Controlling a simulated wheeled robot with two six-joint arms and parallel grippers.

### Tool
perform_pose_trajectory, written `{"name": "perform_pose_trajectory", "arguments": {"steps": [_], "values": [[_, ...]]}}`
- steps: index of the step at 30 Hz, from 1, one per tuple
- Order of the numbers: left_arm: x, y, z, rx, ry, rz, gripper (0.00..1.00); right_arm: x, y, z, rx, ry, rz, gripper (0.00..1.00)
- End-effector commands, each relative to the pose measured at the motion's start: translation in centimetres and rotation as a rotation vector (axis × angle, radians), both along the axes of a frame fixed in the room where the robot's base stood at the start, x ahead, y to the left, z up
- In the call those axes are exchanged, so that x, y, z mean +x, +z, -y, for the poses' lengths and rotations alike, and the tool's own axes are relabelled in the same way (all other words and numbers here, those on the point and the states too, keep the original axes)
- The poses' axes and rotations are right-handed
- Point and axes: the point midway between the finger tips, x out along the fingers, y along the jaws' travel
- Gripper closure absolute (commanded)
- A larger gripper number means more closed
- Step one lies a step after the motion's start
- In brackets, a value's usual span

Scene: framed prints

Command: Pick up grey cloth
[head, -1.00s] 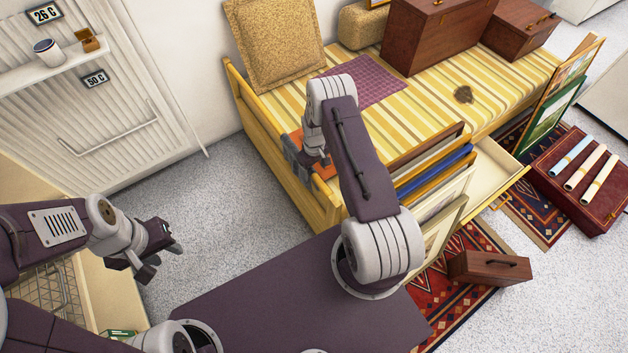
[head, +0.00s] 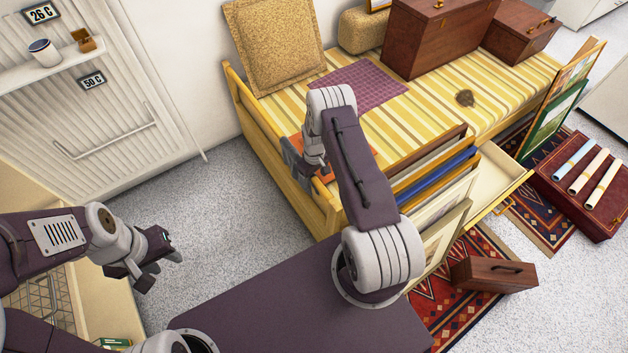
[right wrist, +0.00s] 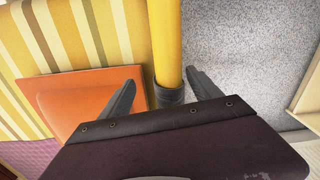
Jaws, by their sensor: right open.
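A dark grey piece, apparently the grey cloth (right wrist: 168,94), wraps over the yellow rail of the daybed in the right wrist view. A grey shape at the rail in the head view (head: 293,161) may be the cloth or a finger of mine. My right gripper (right wrist: 161,78) is open, with one finger on each side of the rail and the grey piece between them near the palm. I cannot tell whether the fingers touch it. My left gripper (head: 158,258) is open and empty over the floor at the left.
An orange flat item (right wrist: 85,98) lies beside the rail under one right finger. The daybed (head: 450,100) carries a purple cloth (head: 375,88), cushion (head: 272,45) and brown cases (head: 440,40). Framed prints (head: 440,185) lean at its front. Grey floor (head: 225,215) is clear.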

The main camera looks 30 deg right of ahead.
Motion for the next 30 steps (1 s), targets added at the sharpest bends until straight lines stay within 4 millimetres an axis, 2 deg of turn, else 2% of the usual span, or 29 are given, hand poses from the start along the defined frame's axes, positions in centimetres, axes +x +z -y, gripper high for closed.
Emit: {"name": "perform_pose_trajectory", "arguments": {"steps": [7, 15, 26, 27, 30], "values": [[0.0, -1.02, 0.0, 0.0, 0.0, 0.0, 0.64, 0.01, -1.17, 0.0, 0.0, 0.0, 0.0, 0.27], [0.0, -0.98, 0.0, 0.0, 0.0, 0.0, 0.64, 0.0, -1.15, 0.0, 0.0, 0.0, 0.0, 0.27], [0.0, -0.98, 0.0, 0.0, 0.0, 0.0, 0.64, 0.01, -1.15, 0.04, 0.0, 0.0, 0.0, 0.76], [0.0, -0.98, 0.0, 0.0, 0.0, 0.0, 0.64, 0.02, -1.14, 0.06, -0.001, 0.0, 0.001, 0.79], [0.0, -0.98, 0.0, 0.0, 0.0, 0.0, 0.64, 0.07, -1.12, 0.13, -0.002, 0.0, 0.002, 0.81]]}}
